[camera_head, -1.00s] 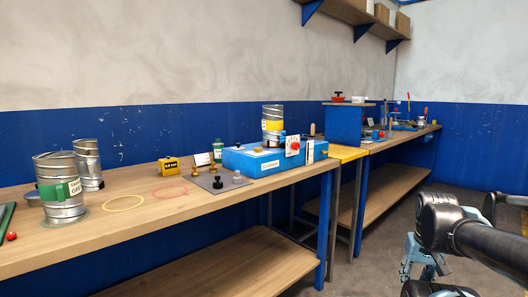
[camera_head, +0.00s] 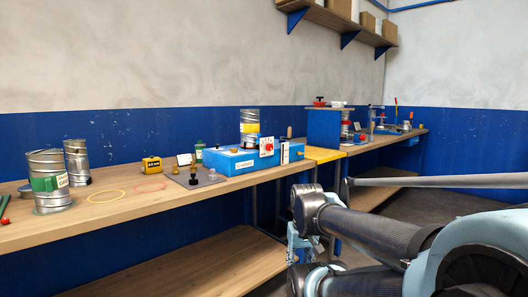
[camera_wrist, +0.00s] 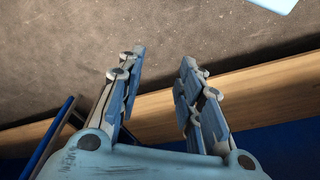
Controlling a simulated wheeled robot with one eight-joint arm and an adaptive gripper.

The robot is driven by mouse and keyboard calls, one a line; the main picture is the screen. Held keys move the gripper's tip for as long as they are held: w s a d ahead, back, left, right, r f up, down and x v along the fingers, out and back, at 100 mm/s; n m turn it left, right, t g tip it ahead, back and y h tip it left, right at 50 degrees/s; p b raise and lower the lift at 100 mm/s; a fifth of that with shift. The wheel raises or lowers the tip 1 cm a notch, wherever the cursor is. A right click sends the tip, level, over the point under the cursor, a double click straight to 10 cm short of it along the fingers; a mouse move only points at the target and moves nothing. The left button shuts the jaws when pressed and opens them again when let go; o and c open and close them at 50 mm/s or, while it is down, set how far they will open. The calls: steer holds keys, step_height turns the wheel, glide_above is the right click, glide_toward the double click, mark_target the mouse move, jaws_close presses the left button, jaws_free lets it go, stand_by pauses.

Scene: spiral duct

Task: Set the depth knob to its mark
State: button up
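The depth knob appears to be the red knob (camera_head: 268,146) on a white plate at the front of the blue machine (camera_head: 228,161) on the bench. Its mark is too small to make out. A metal duct piece with a yellow band (camera_head: 250,128) stands on the machine. My gripper (camera_wrist: 162,72) is open and empty in the wrist view, its two fingers well apart over the floor and a wooden board edge. In the head view my arm is at the lower right, apart from the machine and in front of the bench.
Duct cylinders (camera_head: 48,182) stand at the left of the wooden bench (camera_head: 130,208). A yellow block (camera_head: 151,164) and a grey mat (camera_head: 190,179) with small knobs lie left of the machine. A yellow stand (camera_head: 324,154) adjoins it at right. A lower shelf (camera_head: 190,265) runs underneath.

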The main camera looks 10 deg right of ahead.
mark_target(271, 147)
steer(key=shift+o, duration=2.4)
steer(key=a+r, duration=0.1)
steer(key=w+a+r+y, duration=0.1)
steer(key=shift+w+a+n, duration=0.2)
steer(key=shift+a+n, duration=0.15)
steer(key=shift+n, duration=0.05)
steer(key=w+a+r+n+t+y, duration=0.25)
steer(key=w+r, duration=0.35)
steer(key=w, duration=0.4)
steer(key=w+a+r+n+t+y, duration=0.15)
steer(key=w+r+y, duration=0.25)
steer(key=w+r, duration=0.5)
steer(key=w+d+r+n+t+y, duration=0.2)
steer(key=w+d+r+t, duration=0.25)
steer(key=w+d, duration=0.5)
steer(key=w+d+r+n+t+y, duration=0.1)
steer(key=w+d+r+t, duration=0.4)
steer(key=w, duration=0.8)
steer(key=shift+g, duration=0.55)
steer(key=x, duration=1.6)
steer(key=shift+w+d, duration=0.1)
